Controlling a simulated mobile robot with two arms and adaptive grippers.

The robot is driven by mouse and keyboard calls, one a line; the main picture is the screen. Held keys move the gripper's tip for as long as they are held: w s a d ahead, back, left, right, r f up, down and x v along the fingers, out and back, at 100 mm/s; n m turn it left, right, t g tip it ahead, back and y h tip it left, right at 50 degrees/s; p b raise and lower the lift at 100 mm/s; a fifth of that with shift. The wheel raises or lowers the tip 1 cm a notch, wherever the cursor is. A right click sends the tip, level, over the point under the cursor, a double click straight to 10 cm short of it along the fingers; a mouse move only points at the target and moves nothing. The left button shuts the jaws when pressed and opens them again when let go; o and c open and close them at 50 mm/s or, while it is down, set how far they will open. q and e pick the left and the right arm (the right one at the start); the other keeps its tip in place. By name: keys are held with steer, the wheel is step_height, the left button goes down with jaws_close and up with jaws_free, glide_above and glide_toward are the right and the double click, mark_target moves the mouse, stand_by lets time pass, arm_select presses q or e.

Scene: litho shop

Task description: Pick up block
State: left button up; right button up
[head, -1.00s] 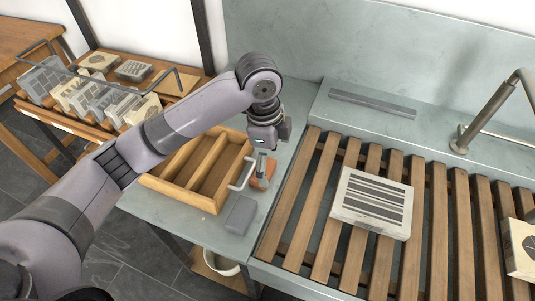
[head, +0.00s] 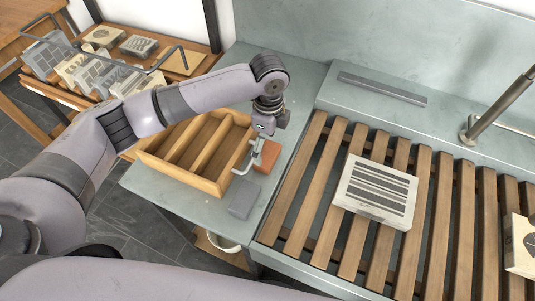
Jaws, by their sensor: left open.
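An orange-brown block (head: 267,156) lies on the grey bench top, just right of the wooden tray. A grey block (head: 243,199) lies nearer the front edge of the bench. My right gripper is out of view.
The wooden compartment tray (head: 207,184) looks empty. A slatted wooden rack (head: 292,190) at the right holds a pale stone with dark stripes (head: 375,191). A grey bar (head: 382,88) lies behind it. Several patterned stones stand on a shelf at the back left.

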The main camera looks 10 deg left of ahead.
mark_target(267, 153)
arm_select(q)
steer(key=shift+s+a+f+p, duration=0.1)
steer(key=shift+f+p, duration=0.25)
steer(key=shift+f, duration=1.05)
steer(key=shift+s+f+p, duration=0.1)
steer(key=shift+f+p, duration=0.2)
steer(key=shift+f, duration=1.05)
steer(key=shift+w, duration=0.1)
steer(key=shift+c, duration=0.2)
steer(key=c, duration=1.5)
